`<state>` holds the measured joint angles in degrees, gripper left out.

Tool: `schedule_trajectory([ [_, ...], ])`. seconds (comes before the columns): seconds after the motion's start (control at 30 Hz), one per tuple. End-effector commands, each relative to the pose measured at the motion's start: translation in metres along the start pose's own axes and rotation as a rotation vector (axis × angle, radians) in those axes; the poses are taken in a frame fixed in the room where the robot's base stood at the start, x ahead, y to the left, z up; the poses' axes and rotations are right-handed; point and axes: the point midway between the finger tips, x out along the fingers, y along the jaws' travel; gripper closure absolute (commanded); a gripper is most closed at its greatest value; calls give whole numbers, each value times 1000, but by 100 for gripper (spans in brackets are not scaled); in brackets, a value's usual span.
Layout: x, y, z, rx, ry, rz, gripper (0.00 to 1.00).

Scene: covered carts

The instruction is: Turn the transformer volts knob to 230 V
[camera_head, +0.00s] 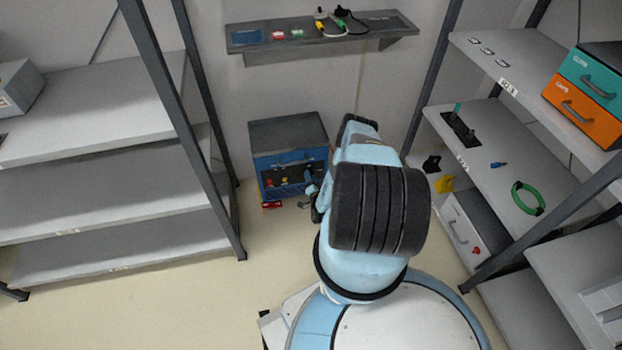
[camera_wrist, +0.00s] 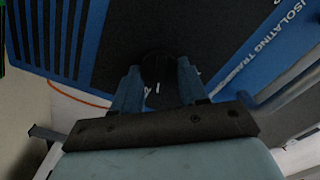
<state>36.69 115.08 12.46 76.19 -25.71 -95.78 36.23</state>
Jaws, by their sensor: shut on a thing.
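The transformer (camera_head: 277,163) is a blue box with a dark top, standing on the floor against the back wall in the head view. Its blue and black front panel (camera_wrist: 225,25) fills the wrist view, with part of the words "ISOLATING TRANS" at the right. A dark round knob (camera_wrist: 157,66) with a small white mark sits on the black area. My gripper (camera_wrist: 157,84) has its two blue fingers on either side of the knob, shut on it. In the head view my gripper (camera_head: 311,181) is at the front's right side, partly hidden by my arm. The scale numbers are not readable.
A wall shelf (camera_head: 320,40) with cables hangs above the transformer. A grey rack (camera_head: 110,170) stands at the left and another (camera_head: 490,150) at the right. A small red item (camera_head: 271,205) lies on the floor before the box. Floor at the left front is clear.

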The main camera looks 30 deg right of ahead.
Motion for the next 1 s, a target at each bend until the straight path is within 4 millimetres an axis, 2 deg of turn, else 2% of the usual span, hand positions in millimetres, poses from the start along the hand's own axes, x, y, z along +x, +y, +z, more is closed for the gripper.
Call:
schedule_trajectory([
  [0.2,-1,4,-2,168,4,7,88],
  [0.5,-1,5,-3,318,5,6,88],
  [1.0,-1,6,-3,371,6,9,88],
])
